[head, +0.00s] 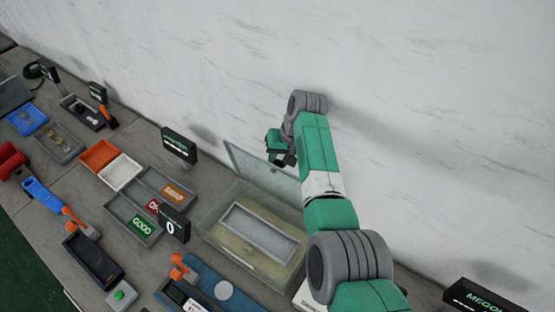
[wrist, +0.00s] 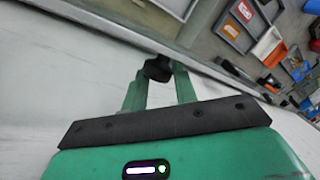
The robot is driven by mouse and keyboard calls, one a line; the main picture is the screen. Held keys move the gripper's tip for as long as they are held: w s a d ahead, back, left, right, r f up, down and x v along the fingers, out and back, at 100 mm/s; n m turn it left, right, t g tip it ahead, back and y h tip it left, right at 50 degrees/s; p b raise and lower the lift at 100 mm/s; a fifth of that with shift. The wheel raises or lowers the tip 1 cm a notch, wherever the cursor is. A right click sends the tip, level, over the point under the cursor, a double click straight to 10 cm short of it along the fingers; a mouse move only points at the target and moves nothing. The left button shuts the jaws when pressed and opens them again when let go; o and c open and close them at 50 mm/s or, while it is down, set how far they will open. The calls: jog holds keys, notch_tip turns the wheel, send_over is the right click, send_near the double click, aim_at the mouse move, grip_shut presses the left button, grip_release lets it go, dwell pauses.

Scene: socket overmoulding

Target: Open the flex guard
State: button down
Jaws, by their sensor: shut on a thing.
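The flex guard is a clear box whose see-through lid (head: 250,166) is raised steeply at the wall side. Its box body (head: 212,225) stands on the bench, with a grey-rimmed tray (head: 232,216) visible inside. My gripper (head: 284,160) is at the raised lid's upper right, close to the wall. In the wrist view my gripper (wrist: 159,80) has its two green fingers closed around a black knob (wrist: 158,67) by the lid's edge. The exact joint between knob and lid is hard to make out.
The white marbled wall (head: 420,100) is close behind my arm. Left of the box are bins marked GOOD (head: 143,228) and others, a black display reading 0 (head: 171,226), and orange and white trays (head: 120,172). A blue fixture (head: 205,285) stands in front.

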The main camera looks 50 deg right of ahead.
jog(key=shift+s+f, duration=0.35)
jog(key=shift+f, duration=0.05)
jog(key=c, duration=1.4)
grip_release()
jog(key=shift+s, duration=0.1)
jog(key=o, duration=0.3)
jog(key=shift+s+f, duration=0.1)
jog(key=shift+s, duration=0.15)
jog(key=shift+w, duration=0.1)
